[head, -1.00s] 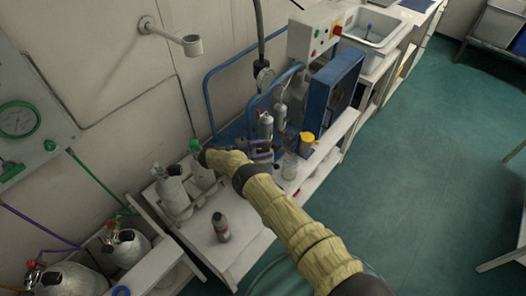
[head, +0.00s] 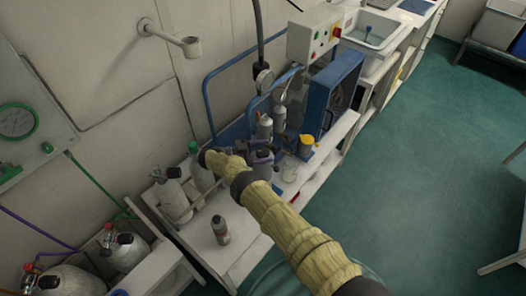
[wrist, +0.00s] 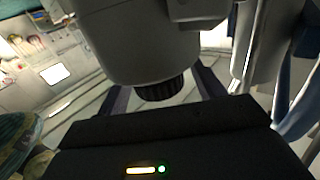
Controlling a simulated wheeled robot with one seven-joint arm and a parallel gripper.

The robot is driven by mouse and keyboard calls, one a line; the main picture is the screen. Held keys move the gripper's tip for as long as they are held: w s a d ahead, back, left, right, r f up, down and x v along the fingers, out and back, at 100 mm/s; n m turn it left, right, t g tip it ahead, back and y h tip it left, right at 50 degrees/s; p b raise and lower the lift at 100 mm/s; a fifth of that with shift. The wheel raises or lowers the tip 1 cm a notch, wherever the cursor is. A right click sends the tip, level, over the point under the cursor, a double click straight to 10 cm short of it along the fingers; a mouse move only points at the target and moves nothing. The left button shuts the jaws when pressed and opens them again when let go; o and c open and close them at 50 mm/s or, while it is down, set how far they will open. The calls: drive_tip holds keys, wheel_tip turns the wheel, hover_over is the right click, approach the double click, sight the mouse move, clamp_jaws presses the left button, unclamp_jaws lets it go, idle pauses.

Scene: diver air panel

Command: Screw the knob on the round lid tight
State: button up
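In the wrist view a black ribbed knob (wrist: 160,90) sticks out from a large grey round body (wrist: 140,45), which I take to be the round lid. The two dark fingers of my gripper (wrist: 164,88) stand on either side of the knob, with gaps visible on both sides, so it looks open and not touching the knob. In the head view my gripper (head: 262,157) is among the equipment on the white bench, in front of the blue frame. The knob and lid cannot be made out clearly there, as my arm and small parts crowd them.
A dark bottle (head: 220,229) stands on the bench left of my arm. A yellow-topped item (head: 306,146) and a clear glass (head: 290,173) are right of my gripper. Grey cylinders (head: 172,193) stand left. A blue-framed fan unit (head: 340,95) rises behind. The green floor at right is open.

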sight(263, 151)
drive_tip(key=shift+r, duration=0.1)
wheel_tip(263, 151, up, 8)
drive_tip(key=p, duration=0.3)
drive_tip(key=shift+p, duration=0.35)
drive_tip(key=shift+r, duration=0.9)
